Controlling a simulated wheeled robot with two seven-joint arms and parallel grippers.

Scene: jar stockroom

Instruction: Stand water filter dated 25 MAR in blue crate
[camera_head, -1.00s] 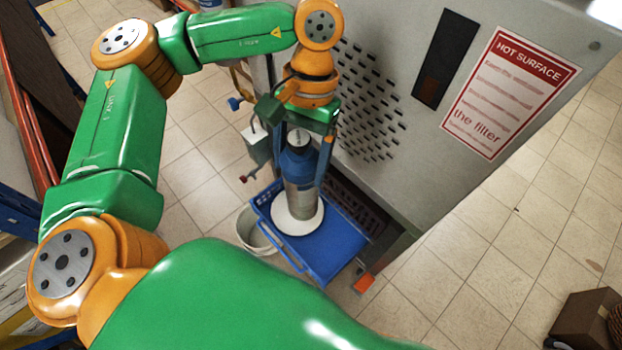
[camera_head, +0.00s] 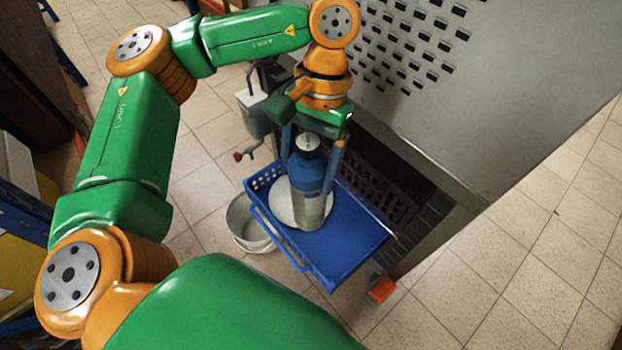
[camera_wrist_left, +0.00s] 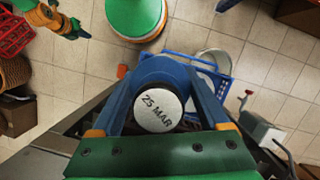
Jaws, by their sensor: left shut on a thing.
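The water filter (camera_head: 312,205) is a blue cylinder with a grey lower body. Its white cap reads 25 MAR in the left wrist view (camera_wrist_left: 158,112). My left gripper (camera_head: 315,158) points down and is shut on its upper part, holding it upright. The blue crate (camera_head: 345,258) lies beneath, and the filter overlaps the right part of a white round disc (camera_head: 284,205) there. I cannot tell whether the filter's base touches anything. The crate's rim shows beyond the filter in the left wrist view (camera_wrist_left: 228,88). My right gripper (camera_wrist_left: 78,30) shows small at that view's upper left.
A large grey machine (camera_head: 470,120) with a slotted panel stands right behind the crate. A white bucket (camera_head: 248,225) stands at the crate's left. A grey box with a red-knobbed lever (camera_head: 240,156) is behind it. An orange pedal (camera_head: 382,290) sticks out at right. Tiled floor is open at right.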

